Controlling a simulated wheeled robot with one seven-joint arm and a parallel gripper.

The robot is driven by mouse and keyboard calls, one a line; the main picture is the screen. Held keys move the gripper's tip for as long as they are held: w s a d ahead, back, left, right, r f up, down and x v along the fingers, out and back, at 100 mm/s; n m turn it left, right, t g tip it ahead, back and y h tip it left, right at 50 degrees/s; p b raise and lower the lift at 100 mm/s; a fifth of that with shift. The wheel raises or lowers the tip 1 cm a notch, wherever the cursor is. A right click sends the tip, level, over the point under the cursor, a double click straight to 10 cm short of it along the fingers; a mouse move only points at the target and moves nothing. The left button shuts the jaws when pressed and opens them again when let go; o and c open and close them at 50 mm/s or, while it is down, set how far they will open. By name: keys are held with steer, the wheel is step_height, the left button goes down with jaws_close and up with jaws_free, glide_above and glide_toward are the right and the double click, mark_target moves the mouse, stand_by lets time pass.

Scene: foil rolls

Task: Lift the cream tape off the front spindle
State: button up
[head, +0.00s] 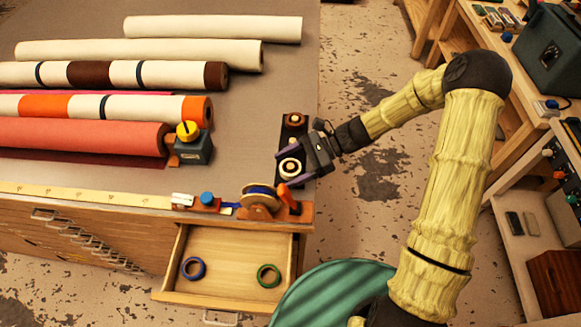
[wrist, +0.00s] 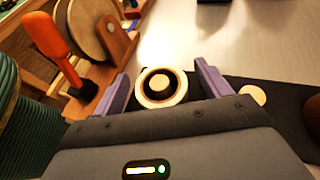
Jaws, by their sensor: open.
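The cream tape (head: 284,171) is a pale ring on the front spindle, at the near end of a dark stand on the table's right edge. In the wrist view the cream tape (wrist: 141,90) sits around the spindle (wrist: 159,82), with a dark band between its rim and the spindle's pale top. My gripper (head: 281,168) is open, its purple fingers on either side of the tape. In the wrist view my gripper (wrist: 161,72) shows a gap beside each side of the tape.
A rear spindle (head: 295,119) stands farther back on the stand. A wooden tape dispenser (head: 259,203) with an orange handle (wrist: 50,38) is close in front. Several fabric rolls (head: 90,140) lie left. An open drawer (head: 228,262) holds a blue and a green ring.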

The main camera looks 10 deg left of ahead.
steer(key=shift+c, duration=0.3)
steer(key=c, duration=1)
step_height(320, 180, up, 10)
steer(key=shift+b, duration=0.4)
